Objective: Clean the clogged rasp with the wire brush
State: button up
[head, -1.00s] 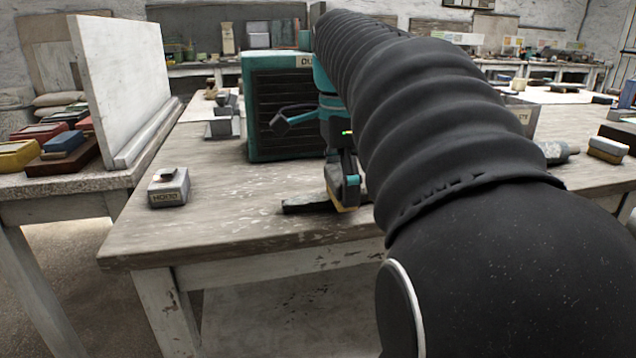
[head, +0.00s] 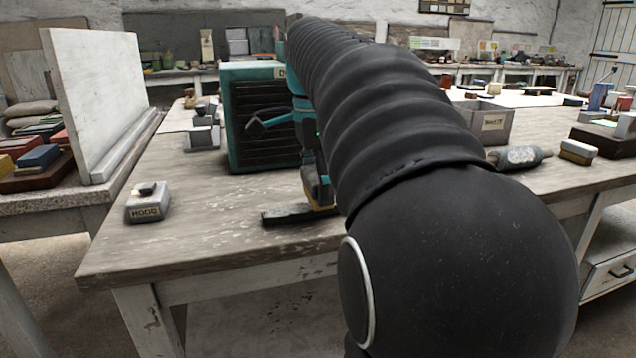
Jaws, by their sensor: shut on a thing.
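A dark, flat, narrow strip, which looks like the rasp (head: 284,216), lies on the near part of the worn wooden workbench (head: 215,235). My gripper (head: 320,196) is low over the bench at the strip's right part, pointing down. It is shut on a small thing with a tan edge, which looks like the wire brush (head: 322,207). That thing is at or just above the strip; I cannot tell whether they touch. My black-sleeved arm hides the right side of the gripper and the bench behind it. The rasp's teeth and any clogging are too small to see.
A teal-edged dark slatted box (head: 262,115) stands just behind my gripper. A small labelled block (head: 149,202) is at the bench's left. An upright white panel (head: 98,105) stands further left. A grey waste bin (head: 488,121) is at right. The bench's front left is clear.

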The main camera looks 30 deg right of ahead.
jog(key=shift+f+b, duration=0.45)
jog(key=shift+f, duration=0.2)
jog(key=shift+r, duration=0.1)
jog(key=shift+w+d+r+p, duration=0.1)
jog(key=shift+w+d+p, duration=0.1)
jog(key=shift+w+p, duration=0.3)
jog(key=shift+w+d, duration=0.15)
jog(key=shift+w, duration=0.45)
jog(key=shift+s, duration=0.15)
jog(key=shift+s+a+b, duration=0.2)
jog(key=shift+s, duration=0.45)
jog(key=shift+s+a+b, duration=0.2)
jog(key=shift+s+a, duration=0.05)
jog(key=shift+s, duration=0.45)
jog(key=shift+s+a+b, duration=0.2)
jog(key=shift+s, duration=0.45)
jog(key=shift+w, duration=0.15)
